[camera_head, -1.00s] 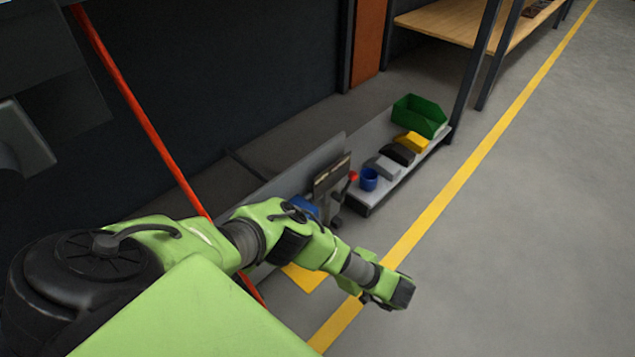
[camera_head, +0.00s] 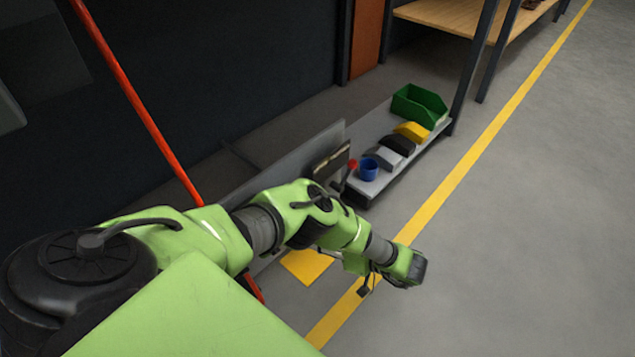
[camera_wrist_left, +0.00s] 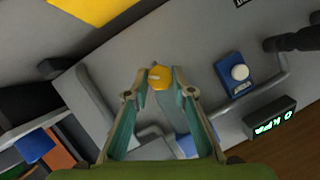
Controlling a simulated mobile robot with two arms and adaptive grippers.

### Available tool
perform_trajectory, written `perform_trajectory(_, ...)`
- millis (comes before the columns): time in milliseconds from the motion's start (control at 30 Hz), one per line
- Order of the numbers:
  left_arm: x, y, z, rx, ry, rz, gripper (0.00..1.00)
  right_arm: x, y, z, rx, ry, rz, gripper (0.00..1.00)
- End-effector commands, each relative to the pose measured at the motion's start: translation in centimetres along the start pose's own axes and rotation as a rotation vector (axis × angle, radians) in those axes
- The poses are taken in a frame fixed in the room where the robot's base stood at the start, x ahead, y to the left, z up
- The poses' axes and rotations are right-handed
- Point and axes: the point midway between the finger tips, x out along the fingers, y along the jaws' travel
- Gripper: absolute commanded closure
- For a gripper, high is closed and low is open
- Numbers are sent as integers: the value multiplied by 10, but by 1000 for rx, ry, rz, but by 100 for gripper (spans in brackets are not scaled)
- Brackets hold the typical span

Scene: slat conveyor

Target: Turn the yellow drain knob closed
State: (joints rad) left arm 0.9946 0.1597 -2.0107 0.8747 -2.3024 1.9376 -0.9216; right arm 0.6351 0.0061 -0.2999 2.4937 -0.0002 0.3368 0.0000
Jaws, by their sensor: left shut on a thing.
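The yellow drain knob (camera_wrist_left: 159,77) shows in the left wrist view between the fingertips of my left gripper (camera_wrist_left: 160,84). The gripper is shut on it, one finger on each side. The knob sits in front of a grey panel (camera_wrist_left: 205,50). In the head view my green left arm reaches across from the left and hides the knob and most of the machine. The gripper's fingers are not clear there. My right gripper is not in view.
A blue box with a white round button (camera_wrist_left: 239,72), a green-lit display (camera_wrist_left: 270,119) and a bent grey rail (camera_wrist_left: 268,90) are right of the knob. The floor right of the yellow line is clear.

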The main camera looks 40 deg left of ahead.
Motion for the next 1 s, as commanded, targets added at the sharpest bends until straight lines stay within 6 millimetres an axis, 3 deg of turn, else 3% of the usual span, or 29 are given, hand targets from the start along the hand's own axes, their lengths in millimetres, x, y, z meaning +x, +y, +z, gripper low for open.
perform_trajectory(267, 0, 0, 1, 2, -1, 1, 98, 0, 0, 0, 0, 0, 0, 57)
perform_trajectory(300, 0, 0, 1, 2, -1, 1, 72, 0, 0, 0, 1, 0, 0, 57)
perform_trajectory(367, 0, 0, 1, 2, -1, 1, 60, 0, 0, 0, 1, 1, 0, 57)
perform_trajectory(767, -5, 0, 0, 0, 0, 3, 60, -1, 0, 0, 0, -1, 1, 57)
perform_trajectory(1000, -46, 1, 0, -1, 0, 7, 60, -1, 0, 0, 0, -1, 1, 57)
